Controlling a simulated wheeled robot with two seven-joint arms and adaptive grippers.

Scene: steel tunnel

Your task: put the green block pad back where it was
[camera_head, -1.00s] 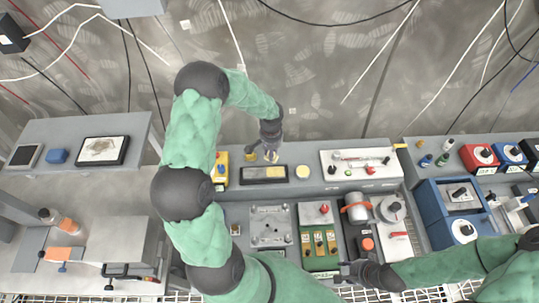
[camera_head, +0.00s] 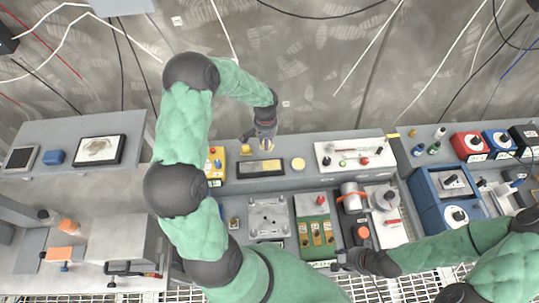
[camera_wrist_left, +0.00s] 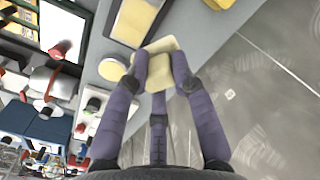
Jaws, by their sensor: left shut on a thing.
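My left gripper (camera_head: 266,143) is shut on a pale yellow square pad (camera_wrist_left: 160,46), whose edge shows past the fingertips in the left wrist view. The gripper (camera_wrist_left: 158,75) is at the back edge of the grey bench, just behind a black-framed tray (camera_head: 239,171) with a yellowish surface. I cannot tell how high the pad is above the bench. A green block (camera_head: 318,250) with several yellow inserts and a red knob stands at the front of the bench. My right gripper (camera_head: 345,260) is beside its front right corner; its fingers are too small to read.
A round cream disc (camera_head: 298,164) and a white plate (camera_head: 330,165) with small parts lie right of the tray. A yellow box (camera_head: 216,160) stands left. A grey metal plate (camera_head: 268,218) and a clamped cylinder (camera_head: 351,198) flank the green block. The wall behind carries cables.

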